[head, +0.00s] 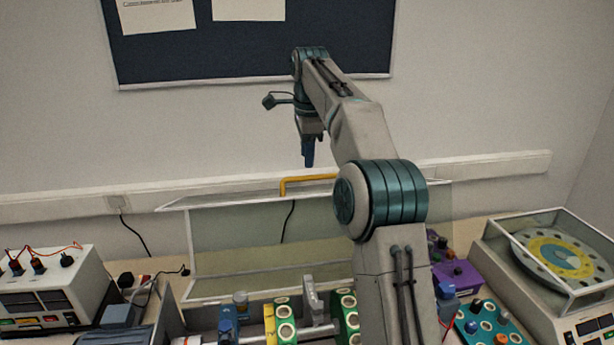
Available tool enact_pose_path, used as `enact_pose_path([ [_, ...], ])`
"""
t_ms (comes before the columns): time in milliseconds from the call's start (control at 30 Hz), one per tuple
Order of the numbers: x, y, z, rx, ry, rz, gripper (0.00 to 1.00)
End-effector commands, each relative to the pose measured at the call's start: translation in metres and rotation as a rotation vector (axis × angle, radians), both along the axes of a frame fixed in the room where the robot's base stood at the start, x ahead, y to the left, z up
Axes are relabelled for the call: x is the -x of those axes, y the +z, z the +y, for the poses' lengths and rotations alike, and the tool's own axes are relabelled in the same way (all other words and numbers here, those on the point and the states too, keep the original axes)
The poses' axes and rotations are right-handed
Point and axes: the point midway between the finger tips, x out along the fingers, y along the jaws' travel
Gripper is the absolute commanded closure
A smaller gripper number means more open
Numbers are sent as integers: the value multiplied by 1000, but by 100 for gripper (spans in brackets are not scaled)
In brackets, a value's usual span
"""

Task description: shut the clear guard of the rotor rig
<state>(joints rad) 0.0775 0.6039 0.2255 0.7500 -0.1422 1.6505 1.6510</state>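The rotor rig (285,325) is at the bottom centre, with green, yellow and blue parts along a shaft. Its clear guard (235,235) stands raised behind the rotor, so the rotor is uncovered. A yellow handle (308,179) is on the guard's upper edge. My gripper (308,163) points down with its blue fingertips just above the handle in the picture. I cannot tell whether they touch it or how far apart the fingers are. My arm hides the right part of the guard and rig.
A white instrument box (48,288) with cables stands at left. A purple box (458,275) and a teal panel with knobs (490,325) are right of my arm. A clear-covered turntable unit (555,255) is at far right. A wall with a dark board is behind.

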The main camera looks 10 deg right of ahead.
Motion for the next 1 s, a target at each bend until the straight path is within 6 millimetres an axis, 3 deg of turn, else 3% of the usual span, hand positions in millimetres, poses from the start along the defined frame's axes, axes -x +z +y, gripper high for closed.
enact_pose_path([
  [100,-3,-22,0,1,0,3,65],
  [300,-7,-46,0,1,-1,1,65],
  [733,-8,-55,0,0,0,0,65],
  [867,-8,-55,0,1,0,0,98],
  [1000,-8,-55,0,1,0,0,100],
])
